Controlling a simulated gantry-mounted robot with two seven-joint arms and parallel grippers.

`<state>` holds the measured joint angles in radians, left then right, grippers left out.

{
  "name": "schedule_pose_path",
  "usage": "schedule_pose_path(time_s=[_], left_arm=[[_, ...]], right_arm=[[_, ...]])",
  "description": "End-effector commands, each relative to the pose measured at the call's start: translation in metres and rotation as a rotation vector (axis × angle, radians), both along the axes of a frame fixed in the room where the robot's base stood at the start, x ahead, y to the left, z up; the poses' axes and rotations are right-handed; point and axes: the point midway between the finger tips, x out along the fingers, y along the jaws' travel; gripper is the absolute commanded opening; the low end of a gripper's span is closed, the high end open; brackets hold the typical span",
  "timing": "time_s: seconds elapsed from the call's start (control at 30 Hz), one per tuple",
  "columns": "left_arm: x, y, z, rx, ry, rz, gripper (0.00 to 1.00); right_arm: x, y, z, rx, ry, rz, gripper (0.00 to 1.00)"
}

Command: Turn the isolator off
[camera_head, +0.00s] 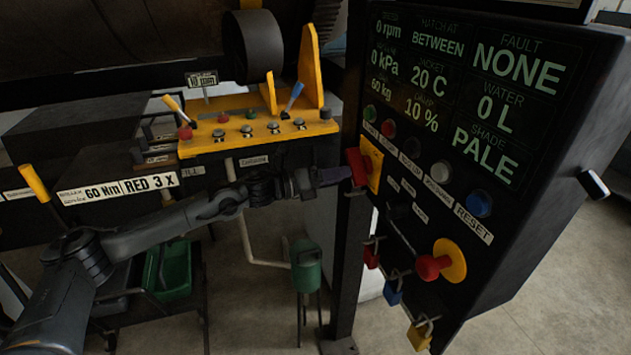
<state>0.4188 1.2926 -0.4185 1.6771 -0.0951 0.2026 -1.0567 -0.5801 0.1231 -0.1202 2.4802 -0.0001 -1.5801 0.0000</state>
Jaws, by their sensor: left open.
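The isolator on the side of the dark control cabinet (545,200) has a red handle (356,166) on a yellow plate (374,160). The handle stands nearly upright, tilted a little. My left arm comes in from the lower left, and my left gripper (338,176) is open with its tips close to the red handle. I cannot tell whether the tips touch the handle. The finger gap is small and dark in this view. My right gripper is not in view.
Below the isolator are a red mushroom button (432,266) on a yellow disc and padlocks, one blue (393,291), one brass (419,335). A blue reset button (479,203) sits to the right. A yellow lever panel (255,132) stands behind my arm, with a green canister (306,266) below.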

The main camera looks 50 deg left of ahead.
Motion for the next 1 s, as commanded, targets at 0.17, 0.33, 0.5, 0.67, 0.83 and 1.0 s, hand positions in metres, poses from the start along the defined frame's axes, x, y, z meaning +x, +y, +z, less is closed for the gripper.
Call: schedule_pose_path(time_s=[0.17, 0.33, 0.5, 0.67, 0.83, 1.0], left_arm=[[-0.022, 0.011, -0.004, 0.007, 0.005, 0.003, 0.51], [-0.036, 0.019, -0.003, 0.008, 0.005, 0.005, 0.51], [-0.045, 0.023, -0.002, 0.005, 0.003, 0.005, 0.51], [-0.05, 0.023, -0.001, 0.002, 0.003, 0.001, 0.51], [-0.051, 0.023, 0.0, 0.001, 0.001, -0.001, 0.51], [-0.051, 0.023, 0.0, 0.0, 0.0, -0.001, 0.51]], right_arm=[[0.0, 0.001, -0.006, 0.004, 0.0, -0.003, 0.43], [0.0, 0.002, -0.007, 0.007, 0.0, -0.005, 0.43], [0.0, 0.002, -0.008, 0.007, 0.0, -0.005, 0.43], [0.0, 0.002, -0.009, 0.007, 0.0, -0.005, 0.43], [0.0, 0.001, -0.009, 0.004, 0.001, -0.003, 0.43], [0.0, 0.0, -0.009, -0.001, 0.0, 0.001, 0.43]])
